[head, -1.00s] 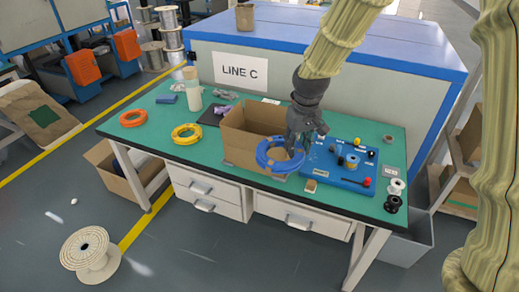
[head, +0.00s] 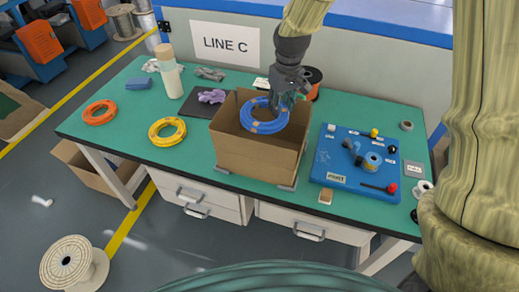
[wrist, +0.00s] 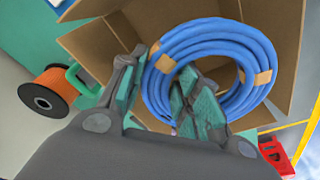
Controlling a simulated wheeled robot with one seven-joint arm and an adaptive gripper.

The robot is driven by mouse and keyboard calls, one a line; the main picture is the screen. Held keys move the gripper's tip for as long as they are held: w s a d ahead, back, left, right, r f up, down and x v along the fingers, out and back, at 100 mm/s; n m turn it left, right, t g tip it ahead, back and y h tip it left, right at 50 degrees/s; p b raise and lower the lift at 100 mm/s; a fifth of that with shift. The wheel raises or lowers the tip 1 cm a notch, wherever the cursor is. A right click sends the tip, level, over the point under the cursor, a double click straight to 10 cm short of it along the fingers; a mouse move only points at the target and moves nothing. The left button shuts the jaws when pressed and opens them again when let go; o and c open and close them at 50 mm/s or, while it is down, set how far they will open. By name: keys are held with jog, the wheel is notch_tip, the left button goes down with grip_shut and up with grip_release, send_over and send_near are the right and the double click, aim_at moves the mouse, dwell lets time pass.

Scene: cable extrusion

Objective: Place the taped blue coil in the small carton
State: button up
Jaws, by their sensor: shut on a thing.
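The blue coil (head: 255,124), bound with tan tape, is in my gripper (head: 283,102). In the wrist view the coil (wrist: 188,40) passes between the fingers of my gripper (wrist: 160,98), which are shut on its near left side. The small carton (head: 250,160) is an open brown box on the green table. The head view shows the coil over the carton's opening, around the height of its rim. In the wrist view the carton's inner walls (wrist: 105,48) surround much of the coil. Whether the coil touches the carton floor cannot be told.
A yellow coil (head: 167,131) and an orange coil (head: 99,112) lie left of the carton. A blue tool board (head: 330,165) lies to its right. A dark spool (head: 312,77) stands behind it. A bottle (head: 172,80) and purple gloves (head: 212,96) are at the back left.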

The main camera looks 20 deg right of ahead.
jog(key=shift+w+f+b, duration=0.2)
jog(key=shift+f+b, duration=0.7)
jog(key=shift+f, duration=8.35)
jog(key=shift+f, duration=0.1)
jog(key=o, duration=1.1)
jog(key=shift+s+r+b, duration=0.25)
jog(key=shift+r+b, duration=0.05)
jog(key=shift+r, duration=1.7)
jog(key=shift+s+r+b, duration=0.2)
jog(key=shift+r+b, duration=0.05)
jog(key=shift+r, duration=1.8)
jog(key=shift+s+r+b, duration=0.25)
jog(key=shift+r+b, duration=0.05)
jog(key=shift+r, duration=1.7)
